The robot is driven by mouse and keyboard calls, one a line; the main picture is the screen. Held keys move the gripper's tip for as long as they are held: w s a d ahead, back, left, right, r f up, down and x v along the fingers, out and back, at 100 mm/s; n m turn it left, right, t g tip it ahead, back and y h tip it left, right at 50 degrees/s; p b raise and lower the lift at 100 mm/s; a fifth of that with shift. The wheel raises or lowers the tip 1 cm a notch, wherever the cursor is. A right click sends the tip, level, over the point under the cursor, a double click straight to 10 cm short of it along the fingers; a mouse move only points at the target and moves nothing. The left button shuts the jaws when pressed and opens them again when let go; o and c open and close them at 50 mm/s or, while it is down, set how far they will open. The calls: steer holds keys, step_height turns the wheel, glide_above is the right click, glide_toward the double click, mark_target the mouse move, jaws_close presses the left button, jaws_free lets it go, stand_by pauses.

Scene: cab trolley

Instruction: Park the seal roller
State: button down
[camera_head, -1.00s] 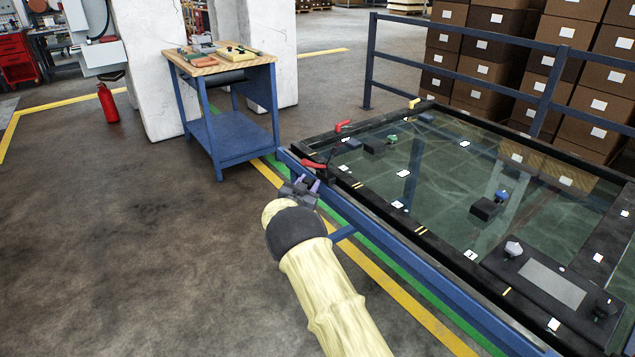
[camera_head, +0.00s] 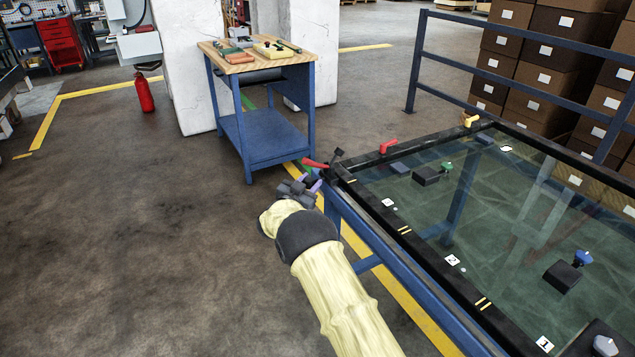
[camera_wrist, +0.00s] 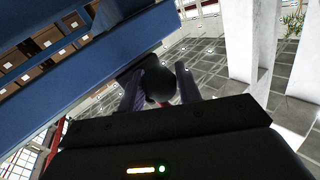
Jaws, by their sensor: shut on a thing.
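The rest is hidden by the fingers and the gripper body. In the head view I cannot tell whether it touches the frame.
A blue workbench (camera_head: 262,132) with a wooden top carrying tools stands beyond my gripper. A red clamp (camera_head: 388,146), a yellow clamp (camera_head: 470,121) and black blocks are on the panel. A blue rail (camera_head: 530,85) and stacked boxes stand behind. Open floor lies left.

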steer(key=shift+w+a, duration=0.1)
steer(key=shift+w, duration=0.15)
steer(key=shift+a+r, duration=0.1)
steer(key=shift+r, duration=0.05)
steer(key=shift+w+r, duration=0.1)
steer(key=c, duration=1.2)
jaws_free()
steer(key=shift+a, duration=0.1)
steer(key=shift+o, duration=1)
steer(key=shift+w, duration=0.15)
steer(key=shift+f, duration=0.2)
steer(key=v, duration=1.7)
steer(key=shift+s+p, duration=0.35)
steer(key=shift+p, duration=0.1)
